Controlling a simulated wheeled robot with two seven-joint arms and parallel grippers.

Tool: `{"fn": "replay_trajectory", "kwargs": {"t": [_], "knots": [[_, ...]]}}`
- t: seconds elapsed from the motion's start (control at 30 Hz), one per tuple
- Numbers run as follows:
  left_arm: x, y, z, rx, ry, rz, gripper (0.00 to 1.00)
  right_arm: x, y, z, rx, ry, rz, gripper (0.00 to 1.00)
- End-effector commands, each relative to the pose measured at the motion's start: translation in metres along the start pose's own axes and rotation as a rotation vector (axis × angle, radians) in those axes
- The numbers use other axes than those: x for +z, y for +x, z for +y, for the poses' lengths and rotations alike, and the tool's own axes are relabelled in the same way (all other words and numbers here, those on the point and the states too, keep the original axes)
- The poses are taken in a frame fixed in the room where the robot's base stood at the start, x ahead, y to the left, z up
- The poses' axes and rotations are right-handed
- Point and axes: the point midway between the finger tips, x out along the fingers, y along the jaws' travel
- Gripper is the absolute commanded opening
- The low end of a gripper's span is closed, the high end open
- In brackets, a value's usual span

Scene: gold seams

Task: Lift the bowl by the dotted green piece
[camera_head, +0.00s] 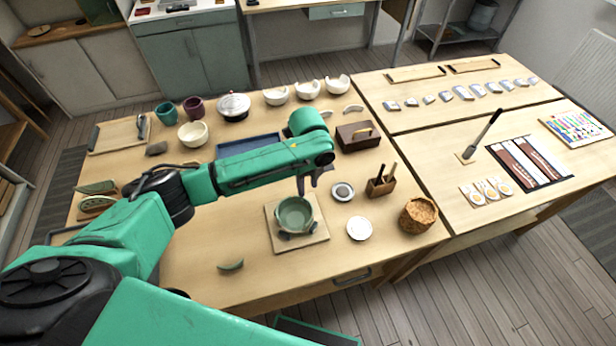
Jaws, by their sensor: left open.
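A green bowl (290,214) sits upright on a small square wooden board (316,238) in the middle of the table. Dark small supports show at its front. My left gripper (308,188) points down at the bowl's back right rim, open, with its fingers partly hidden by the wrist. I cannot tell whether it touches the rim. A loose green piece (231,265) lies on the table to the front left of the bowl. Dots are too small to make out on the bowl or this piece. My right gripper is not in view.
A white dish (359,229), a round dish with a grey centre (342,191), a tool holder (381,187) and a wicker basket (418,215) stand right of the bowl. A blue tray (247,147) and a brown box (357,137) lie behind. The table's front left is mostly clear.

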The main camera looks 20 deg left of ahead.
Motion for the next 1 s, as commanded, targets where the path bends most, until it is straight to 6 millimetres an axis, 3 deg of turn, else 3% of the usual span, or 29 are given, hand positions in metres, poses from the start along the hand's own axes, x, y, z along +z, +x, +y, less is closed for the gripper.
{"fn": "replay_trajectory", "kwargs": {"t": [0.1, 0.2, 0.43, 0.8, 1.0], "knots": [[0.001, 0.017, 0.0, 0.0, -0.001, -0.001, 0.42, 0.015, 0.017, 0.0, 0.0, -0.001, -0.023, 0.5], [0.001, 0.026, 0.0, 0.0, -0.001, -0.001, 0.42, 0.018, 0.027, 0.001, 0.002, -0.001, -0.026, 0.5], [0.001, 0.046, 0.0, 0.0, 0.0, -0.001, 0.42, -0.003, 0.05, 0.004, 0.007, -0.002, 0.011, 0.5], [0.0, 0.077, 0.0, 0.001, -0.001, 0.001, 0.42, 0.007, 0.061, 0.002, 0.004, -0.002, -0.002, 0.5], [0.0, 0.081, 0.0, 0.0, -0.001, 0.0, 0.42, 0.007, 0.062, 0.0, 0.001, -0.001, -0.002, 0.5]]}}
